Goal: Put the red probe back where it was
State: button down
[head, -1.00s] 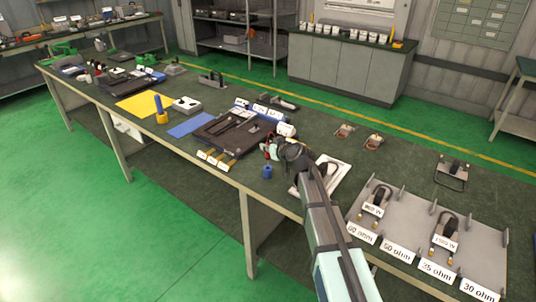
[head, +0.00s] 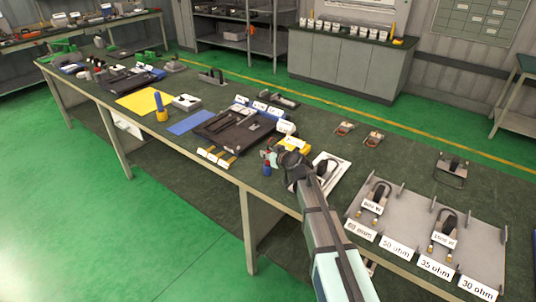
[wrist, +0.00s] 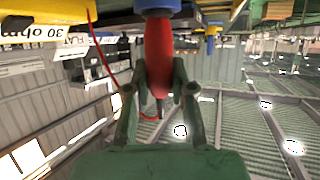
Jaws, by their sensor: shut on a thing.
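The red probe (wrist: 158,55) is between the fingers of my gripper (wrist: 160,95), which is shut on it, in the wrist view. That view is upside down, with the table at the top. The probe's far end meets a blue holder (wrist: 158,5); how deep it sits inside cannot be told. A thin red wire (wrist: 112,70) runs to the probe's near end. In the head view the blue holder (head: 267,170) stands near the table's front edge, with a little of the red probe (head: 267,160) just above it. My gripper (head: 272,157) is beside and above it, partly hidden by my wrist.
A yellow device (head: 294,146) lies just behind my gripper. A white board (head: 330,180) is to its right, beside a grey tray with ohm labels (head: 400,247). A black case (head: 232,132) and several labelled strips lie to the left.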

jog(key=c, duration=1)
grip_release()
jog(key=shift+r+p, duration=0.15)
jog(key=shift+p, duration=0.2)
jog(key=shift+s+d, duration=0.2)
jog(key=shift+s, duration=0.1)
jog(key=b+v, duration=0.3)
jog(key=v, duration=0.8)
jog(key=shift+r, duration=0.2)
jog(key=shift+d, duration=0.15)
